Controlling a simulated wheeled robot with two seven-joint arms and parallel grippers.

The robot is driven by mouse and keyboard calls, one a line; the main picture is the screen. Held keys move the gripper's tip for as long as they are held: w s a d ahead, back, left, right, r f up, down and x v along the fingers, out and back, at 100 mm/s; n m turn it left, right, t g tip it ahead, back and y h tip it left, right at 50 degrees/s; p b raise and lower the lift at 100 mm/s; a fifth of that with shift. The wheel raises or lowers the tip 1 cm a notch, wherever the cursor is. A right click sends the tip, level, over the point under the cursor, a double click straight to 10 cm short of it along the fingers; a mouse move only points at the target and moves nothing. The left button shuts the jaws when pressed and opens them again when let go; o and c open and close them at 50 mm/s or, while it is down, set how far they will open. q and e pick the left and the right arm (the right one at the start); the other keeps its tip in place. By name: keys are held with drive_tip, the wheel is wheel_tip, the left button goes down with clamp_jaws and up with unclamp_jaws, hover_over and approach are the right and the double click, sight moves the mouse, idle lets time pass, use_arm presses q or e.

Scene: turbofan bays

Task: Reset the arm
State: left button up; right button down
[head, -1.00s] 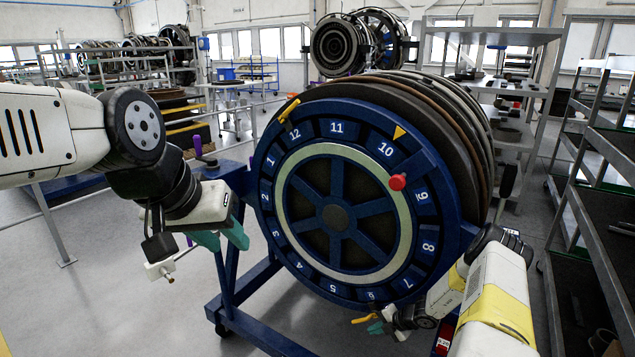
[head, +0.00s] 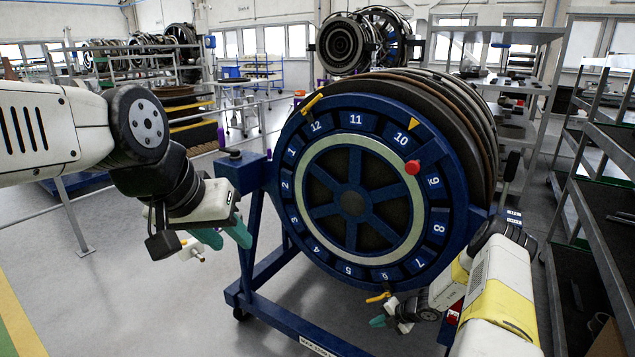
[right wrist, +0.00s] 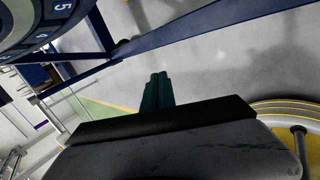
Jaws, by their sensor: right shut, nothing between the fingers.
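My left gripper (head: 224,236) has two teal fingers spread apart and empty. It hangs in front of the stand's left side, left of the numbered wheel. My right gripper (head: 379,321) is shut with nothing in it, just below a small yellow lever (head: 378,297) at the wheel's lower edge. In the right wrist view its teal fingers (right wrist: 158,90) lie together over bare grey floor. The blue wheel (head: 353,203) carries numbered slots, a red knob (head: 412,167) at the right, a yellow triangle near 10 and another yellow lever (head: 312,103) at upper left.
The wheel sits on a blue wheeled stand (head: 277,325). Grey shelving (head: 600,190) stands close at the right, near my right arm. Grey floor (head: 130,290) is clear at lower left. Railings and engine parts are farther back.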

wheel_tip(320, 180, up, 25)
drive_tip(key=w+a+n, duration=0.3)
drive_tip(key=n, duration=1)
drive_tip(key=s+a+r+n, duration=0.25)
drive_tip(key=r+n, duration=0.25)
drive_tip(key=r, duration=0.4)
drive_tip(key=s+a+r+n, duration=0.1)
drive_tip(key=s+r+n, duration=0.3)
drive_tip(key=r+n, duration=0.3)
drive_tip(key=s+r+n+h, duration=0.1)
drive_tip(key=s+r+n, duration=0.5)
drive_tip(key=s, duration=0.3)
drive_tip(key=s+r+n+h, duration=0.1)
drive_tip(key=s+r+n, duration=0.5)
drive_tip(key=s, duration=0.4)
drive_tip(key=s+r+n+t+h, duration=0.1)
drive_tip(key=s+r+n, duration=0.4)
drive_tip(key=s+n, duration=0.3)
drive_tip(key=shift+s+r+h, duration=0.4)
drive_tip(key=shift+s, duration=0.75)
